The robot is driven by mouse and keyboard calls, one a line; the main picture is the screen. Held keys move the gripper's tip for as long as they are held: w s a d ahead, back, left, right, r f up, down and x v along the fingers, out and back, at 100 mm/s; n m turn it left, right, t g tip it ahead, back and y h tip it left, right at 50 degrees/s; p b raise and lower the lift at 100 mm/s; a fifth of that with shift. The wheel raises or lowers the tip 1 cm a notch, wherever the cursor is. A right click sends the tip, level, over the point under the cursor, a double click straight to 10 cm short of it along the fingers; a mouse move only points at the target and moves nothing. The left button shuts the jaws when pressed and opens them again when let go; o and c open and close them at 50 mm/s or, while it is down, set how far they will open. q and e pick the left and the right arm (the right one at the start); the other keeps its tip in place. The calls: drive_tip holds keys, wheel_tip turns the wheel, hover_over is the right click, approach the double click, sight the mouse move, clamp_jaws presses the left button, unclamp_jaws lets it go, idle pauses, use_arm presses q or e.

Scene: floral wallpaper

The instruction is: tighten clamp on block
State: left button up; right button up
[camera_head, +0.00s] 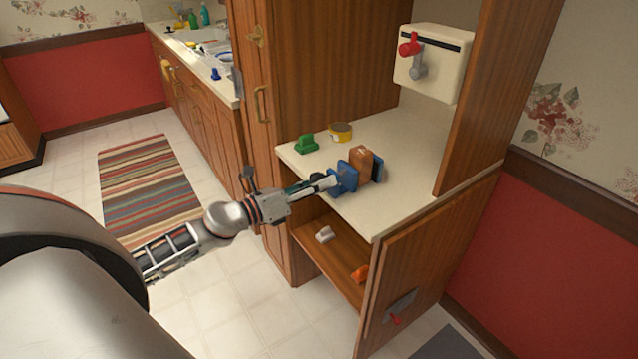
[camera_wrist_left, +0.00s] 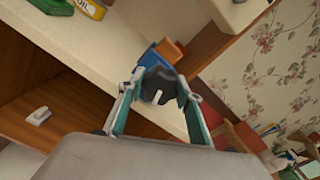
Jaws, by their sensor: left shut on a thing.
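A blue clamp (camera_head: 346,177) stands on the cream counter, with a wooden brown block (camera_head: 361,161) between its two blue jaws. In the left wrist view, the block (camera_wrist_left: 171,48) and part of the blue clamp (camera_wrist_left: 150,59) show just beyond the fingers. My left gripper (camera_head: 331,183) reaches in from the left to the near side of the clamp. In the wrist view its fingers (camera_wrist_left: 157,94) are shut on the dark knob (camera_wrist_left: 158,80) of the clamp. I cannot tell whether the jaws press on the block. My right gripper is not in view.
The counter (camera_head: 385,212) also holds a green object (camera_head: 306,144) and a yellow tin (camera_head: 341,131). A cream box with a red lever (camera_head: 432,62) hangs above. Below is a shelf with a white piece (camera_head: 324,234) and an orange piece (camera_head: 359,273). A wooden panel borders the right.

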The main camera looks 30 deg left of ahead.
use_arm(q)
drive_tip(key=o, duration=1.1)
drive_tip(key=shift+s, duration=0.15)
drive_tip(key=v, duration=1.1)
drive_tip(key=shift+s+a+f, duration=0.1)
drive_tip(key=shift+s+a, duration=0.05)
drive_tip(key=shift+s, duration=0.2)
